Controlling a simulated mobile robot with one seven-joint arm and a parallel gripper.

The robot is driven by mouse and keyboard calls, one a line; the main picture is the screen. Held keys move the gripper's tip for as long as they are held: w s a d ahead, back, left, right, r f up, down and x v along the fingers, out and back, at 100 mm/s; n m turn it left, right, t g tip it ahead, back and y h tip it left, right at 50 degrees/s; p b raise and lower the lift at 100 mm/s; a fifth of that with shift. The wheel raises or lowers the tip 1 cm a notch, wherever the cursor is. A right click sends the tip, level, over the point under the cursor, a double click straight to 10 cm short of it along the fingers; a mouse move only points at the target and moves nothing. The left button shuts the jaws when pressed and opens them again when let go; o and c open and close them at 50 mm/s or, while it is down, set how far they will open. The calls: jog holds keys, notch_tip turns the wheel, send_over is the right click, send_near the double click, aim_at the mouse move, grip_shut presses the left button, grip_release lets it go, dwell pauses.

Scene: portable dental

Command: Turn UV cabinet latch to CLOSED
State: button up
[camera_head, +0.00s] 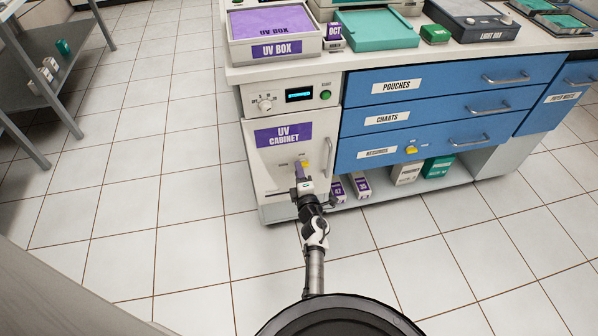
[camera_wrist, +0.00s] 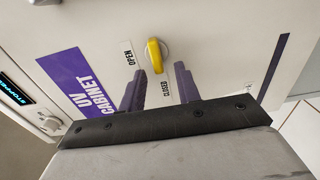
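The white UV cabinet (camera_head: 272,175) has a purple name label on its door. Its yellow latch (camera_wrist: 155,56) sticks out from the door, its long side running roughly up and down in the wrist view. The OPEN label (camera_wrist: 128,53) is left of the latch and the CLOSED label (camera_wrist: 167,90) is below it there. In the head view the latch (camera_head: 305,164) shows just above my gripper, partly covered. My gripper (camera_wrist: 160,70) is open, its two purple fingers apart and pointing at the door. The latch shows around the gap between the fingertips; contact cannot be told.
A vertical door handle (camera_head: 328,157) is right of the latch. A knob (camera_head: 265,104) and a lit display (camera_head: 299,95) are above. Blue drawers (camera_head: 430,105) stand to the right, with boxes (camera_head: 405,172) on the shelf below. The tiled floor (camera_head: 180,215) at left is clear.

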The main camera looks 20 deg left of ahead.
jog(key=p+v, duration=0.3)
jog(key=v, duration=1)
jog(key=shift+p, duration=0.3)
jog(key=shift+s+d, duration=0.1)
